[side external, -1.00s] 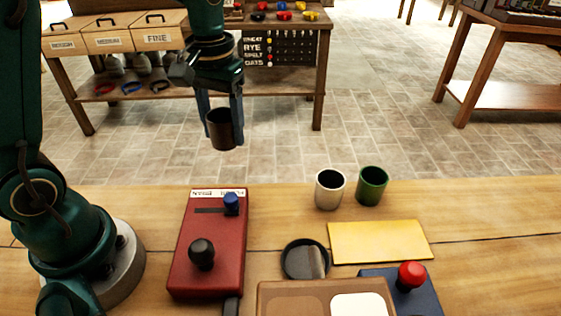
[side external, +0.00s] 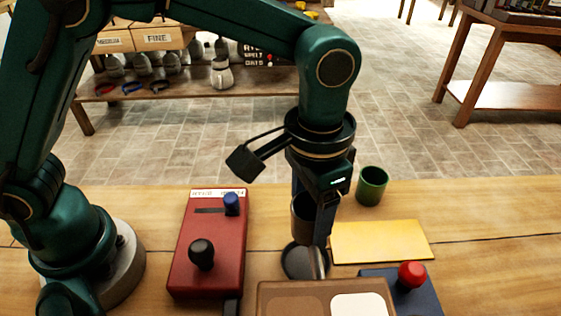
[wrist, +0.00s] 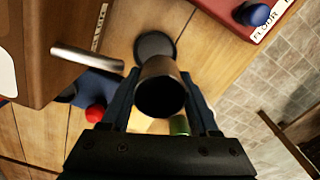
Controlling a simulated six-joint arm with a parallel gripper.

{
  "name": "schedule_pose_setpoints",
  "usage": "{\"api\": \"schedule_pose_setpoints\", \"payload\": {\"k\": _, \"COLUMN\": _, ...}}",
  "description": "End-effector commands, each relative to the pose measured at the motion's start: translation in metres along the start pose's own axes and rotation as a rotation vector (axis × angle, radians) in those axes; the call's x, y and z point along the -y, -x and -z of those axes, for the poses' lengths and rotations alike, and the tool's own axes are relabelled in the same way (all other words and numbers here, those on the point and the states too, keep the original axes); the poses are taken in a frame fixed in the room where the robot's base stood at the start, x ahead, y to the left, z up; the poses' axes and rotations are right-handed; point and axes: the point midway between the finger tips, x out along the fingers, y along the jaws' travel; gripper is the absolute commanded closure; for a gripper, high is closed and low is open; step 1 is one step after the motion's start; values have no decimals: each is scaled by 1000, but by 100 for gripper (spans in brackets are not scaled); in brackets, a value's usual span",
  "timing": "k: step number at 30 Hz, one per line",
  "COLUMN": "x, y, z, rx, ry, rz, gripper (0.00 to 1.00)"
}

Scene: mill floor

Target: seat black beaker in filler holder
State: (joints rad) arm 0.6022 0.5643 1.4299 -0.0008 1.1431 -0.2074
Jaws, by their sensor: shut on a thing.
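The black beaker (side external: 303,218), dark with a brownish sheen, is held between the fingers of my gripper (side external: 312,224) above the table. In the wrist view, my gripper (wrist: 160,95) is shut on the beaker (wrist: 163,75), whose dark mouth faces the camera. The filler holder, a round black ring-like dish (side external: 290,262), is on the table in front of the filler. It also shows just beyond the beaker in the wrist view (wrist: 155,46). The beaker is apart from the holder, above and slightly to one side; its exact height is unclear.
The brown filler box (side external: 290,298) has a metal spout (wrist: 88,58). A green cup (side external: 371,186) and yellow mat (side external: 382,241) lie to the right. A red-knobbed blue box (side external: 411,275) is at front right; a red lever box (side external: 210,245) stands left.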

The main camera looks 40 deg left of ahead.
Motion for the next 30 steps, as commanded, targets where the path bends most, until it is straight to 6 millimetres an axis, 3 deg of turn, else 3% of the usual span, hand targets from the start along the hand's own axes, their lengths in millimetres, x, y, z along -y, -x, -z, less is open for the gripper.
{"api": "schedule_pose_setpoints", "payload": {"k": 8, "x": -10, "y": -9, "z": -4, "rx": 5, "ry": -32, "rz": 1, "gripper": 100}}
{"api": "schedule_pose_setpoints", "payload": {"k": 21, "x": -9, "y": -50, "z": -4, "rx": 7, "ry": -29, "rz": 1, "gripper": 100}}
{"api": "schedule_pose_setpoints", "payload": {"k": 30, "x": -9, "y": -59, "z": -4, "rx": 3, "ry": -29, "rz": 1, "gripper": 100}}
